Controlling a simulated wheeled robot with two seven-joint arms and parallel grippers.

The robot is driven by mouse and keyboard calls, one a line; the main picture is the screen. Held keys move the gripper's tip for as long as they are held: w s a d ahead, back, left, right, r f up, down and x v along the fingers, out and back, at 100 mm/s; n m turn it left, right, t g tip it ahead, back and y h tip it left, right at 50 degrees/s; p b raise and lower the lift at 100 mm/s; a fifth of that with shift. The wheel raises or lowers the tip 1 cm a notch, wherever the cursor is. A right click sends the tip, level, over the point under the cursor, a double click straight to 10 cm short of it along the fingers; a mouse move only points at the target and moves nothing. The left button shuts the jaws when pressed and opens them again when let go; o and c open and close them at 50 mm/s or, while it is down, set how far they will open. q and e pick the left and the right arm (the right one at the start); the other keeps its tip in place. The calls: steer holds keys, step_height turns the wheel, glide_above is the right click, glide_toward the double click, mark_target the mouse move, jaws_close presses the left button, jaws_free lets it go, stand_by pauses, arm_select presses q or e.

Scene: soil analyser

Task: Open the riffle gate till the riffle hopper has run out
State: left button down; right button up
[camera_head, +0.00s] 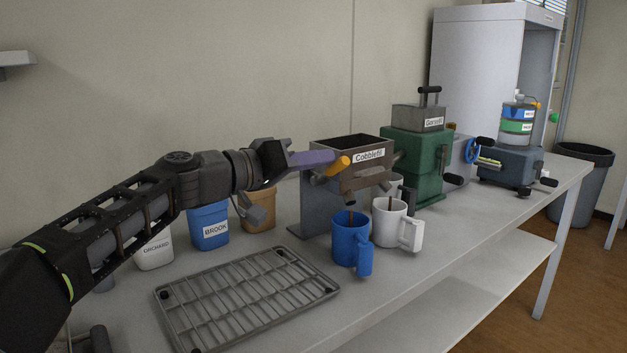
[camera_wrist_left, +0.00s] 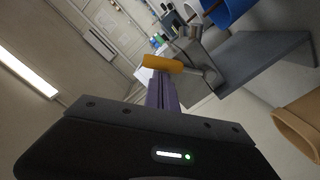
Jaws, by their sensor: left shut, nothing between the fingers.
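The riffle hopper (camera_head: 342,149), a grey-brown open-topped box labelled "Cobbletil", stands on a grey stand; its inside looks dark and I cannot tell how much it holds. An orange handle (camera_head: 337,166) sticks out at its left front, and I take it for the riffle gate's handle; it also shows in the left wrist view (camera_wrist_left: 163,64). My left gripper (camera_head: 328,157) has its purple fingers shut and empty, their tips right by the orange handle; contact is unclear. A blue mug (camera_head: 347,240) and a white mug (camera_head: 386,226) stand below the hopper's front. My right gripper is out of view.
A wire rack (camera_head: 245,297) lies on the bench in front. Tubs labelled "ORCHARD" (camera_head: 155,252) and "BROOK" (camera_head: 210,226) and a tan tub (camera_head: 259,212) stand at left. A green machine (camera_head: 414,158) stands right of the hopper.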

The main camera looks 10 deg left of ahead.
arm_select(q)
steer(key=shift+s+d+f+m+b, duration=0.2)
steer(key=shift+m+b, duration=0.3)
steer(key=shift+b, duration=0.1)
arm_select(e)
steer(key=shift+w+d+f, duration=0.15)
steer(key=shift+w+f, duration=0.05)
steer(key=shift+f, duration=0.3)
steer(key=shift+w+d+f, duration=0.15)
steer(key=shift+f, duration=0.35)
arm_select(q)
steer(key=shift+r, duration=0.15)
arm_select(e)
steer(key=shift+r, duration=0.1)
